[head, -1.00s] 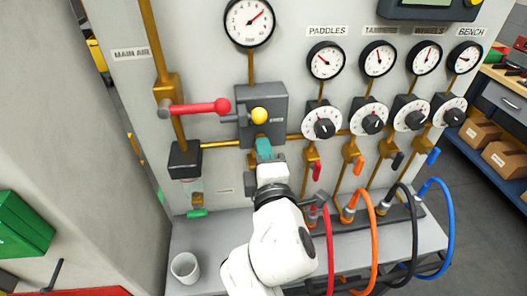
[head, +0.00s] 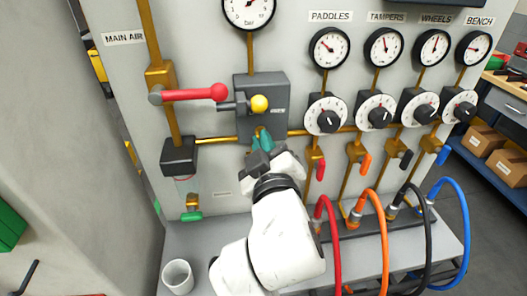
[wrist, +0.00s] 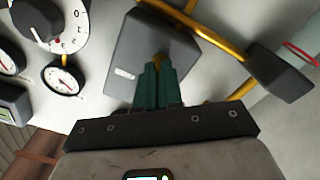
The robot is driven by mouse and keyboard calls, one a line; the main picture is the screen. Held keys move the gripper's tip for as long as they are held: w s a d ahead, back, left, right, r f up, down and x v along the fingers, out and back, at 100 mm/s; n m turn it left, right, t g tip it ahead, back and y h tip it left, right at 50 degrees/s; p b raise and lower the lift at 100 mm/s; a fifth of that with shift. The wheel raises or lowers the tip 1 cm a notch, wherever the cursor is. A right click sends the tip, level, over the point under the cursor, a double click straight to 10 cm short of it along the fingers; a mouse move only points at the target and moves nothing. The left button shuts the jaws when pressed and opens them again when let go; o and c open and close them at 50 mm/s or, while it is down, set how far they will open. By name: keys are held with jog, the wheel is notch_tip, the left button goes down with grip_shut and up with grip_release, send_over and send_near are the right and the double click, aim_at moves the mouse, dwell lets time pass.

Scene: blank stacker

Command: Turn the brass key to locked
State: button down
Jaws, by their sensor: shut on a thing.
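The brass key (wrist: 159,58) is mostly hidden between my fingers, at the lower front of a grey lock box (head: 276,92) on the panel. A little brass also shows at the fingertips in the head view (head: 259,130). My gripper (head: 262,141) has its teal fingers shut on the key, just below the yellow knob (head: 259,104). In the wrist view the fingers (wrist: 159,82) point at the box face. I cannot read the key's turn angle or any lock mark.
A red-handled main air lever (head: 195,94) sticks out left of the box. Gauges and dials (head: 327,115) line the panel to the right, above coloured hoses (head: 379,235). A white cup (head: 178,277) stands on the ledge at lower left.

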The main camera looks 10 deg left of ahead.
jog(key=shift+f+m+b, duration=0.15)
jog(key=shift+m+b, duration=1.8)
jog(key=shift+m, duration=1.65)
jog(key=c, duration=1.3)
grip_release()
jog(key=b+v, duration=0.1)
jog(key=v, duration=0.9)
jog(key=shift+s+d, duration=0.1)
jog(key=shift+s, duration=0.3)
